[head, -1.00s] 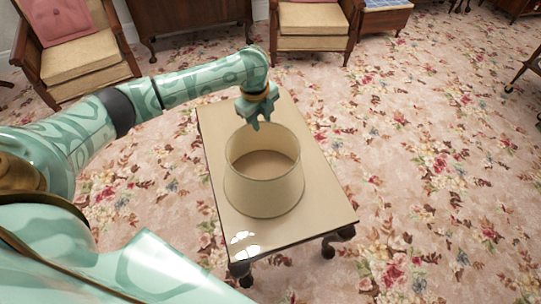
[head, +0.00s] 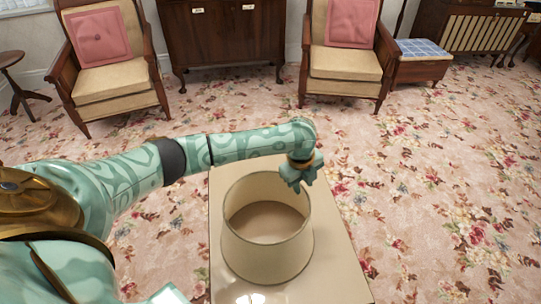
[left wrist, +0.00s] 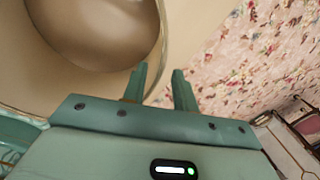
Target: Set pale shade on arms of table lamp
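The pale shade (head: 266,240), a wide cream open-topped drum, stands upright on a small beige-topped table (head: 335,262). My left gripper (head: 297,187) is at the shade's far right rim, pointing down. In the left wrist view its two fingers (left wrist: 160,88) are apart, and the rim of the shade (left wrist: 160,45) runs down toward the gap between them. I cannot tell whether the fingers are above the rim or around it. I see no table lamp in either view. My right gripper is not in view.
Two armchairs (head: 120,80) (head: 345,65) and a dark wooden cabinet (head: 222,45) stand at the back. A stool with a blue tiled top (head: 421,62) is at the back right. The floral carpet (head: 440,170) right of the table is clear.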

